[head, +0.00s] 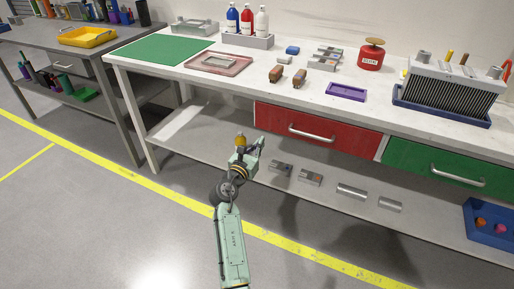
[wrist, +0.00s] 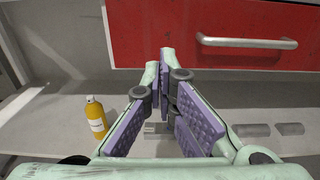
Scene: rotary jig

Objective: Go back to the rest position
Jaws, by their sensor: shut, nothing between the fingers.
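My gripper (head: 259,142) is in front of the workbench, near the front of the lower shelf and left of the red drawer. It is empty. In the wrist view my gripper (wrist: 164,58) has green fingers with purple ribbed pads, and the tips are together. The red drawer front (wrist: 200,30) with its metal handle is ahead of the fingertips. A yellow-orange bottle (wrist: 96,118) with a white label stands on the lower shelf left of the fingers; in the head view my gripper partly hides it.
The white workbench (head: 130,66) holds a green mat (head: 165,49), a red canister (head: 371,56), a purple tray (head: 346,92) and a rack (head: 448,90) on the right. Several metal parts and a blue bin (head: 487,228) are on the lower shelf (head: 195,128). The floor in front is clear.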

